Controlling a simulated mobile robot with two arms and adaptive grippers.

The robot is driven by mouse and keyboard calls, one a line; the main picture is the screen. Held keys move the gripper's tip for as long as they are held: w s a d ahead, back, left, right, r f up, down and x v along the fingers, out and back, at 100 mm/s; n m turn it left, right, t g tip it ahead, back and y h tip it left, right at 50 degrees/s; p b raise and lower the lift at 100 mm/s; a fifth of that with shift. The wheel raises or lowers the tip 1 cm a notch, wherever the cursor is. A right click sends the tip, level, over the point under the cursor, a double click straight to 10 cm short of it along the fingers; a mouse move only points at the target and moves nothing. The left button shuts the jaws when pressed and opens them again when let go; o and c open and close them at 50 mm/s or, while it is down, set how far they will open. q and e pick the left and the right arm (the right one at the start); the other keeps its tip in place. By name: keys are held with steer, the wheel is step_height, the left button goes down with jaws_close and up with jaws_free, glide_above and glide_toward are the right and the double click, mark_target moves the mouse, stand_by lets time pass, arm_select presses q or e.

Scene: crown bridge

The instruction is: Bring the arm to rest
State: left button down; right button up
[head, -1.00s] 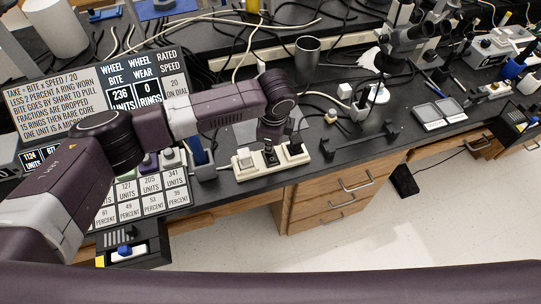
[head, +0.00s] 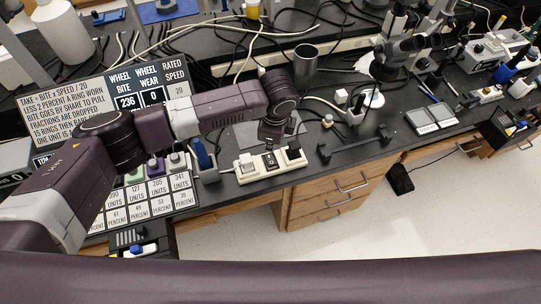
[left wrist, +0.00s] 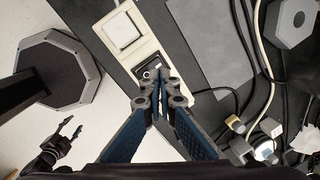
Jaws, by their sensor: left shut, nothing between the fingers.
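My left gripper (head: 268,142) hangs at the end of its purple arm, fingers down, just above a cream switch block (head: 246,173) at the bench's front edge. In the left wrist view its fingertips (left wrist: 159,78) are together with nothing between them, in front of the same switch block (left wrist: 138,48). The block has a white square switch at one end and a dark rocker in the middle. The fingers partly hide the block there, so contact is hard to judge. My right gripper (left wrist: 72,126) shows small at the lower left of the wrist view, its fingers apart and empty.
A sign panel (head: 60,105) and a chart of units (head: 150,207) stand left, close to my arm. Floor right of the drawers (head: 335,195) is mostly clear.

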arm_select(q)
steer(key=shift+s+r+p, duration=0.15)
steer(key=shift+r+p, duration=0.55)
steer(key=shift+r, duration=0.15)
steer(key=shift+f, duration=0.1)
steer(key=shift+d, duration=0.1)
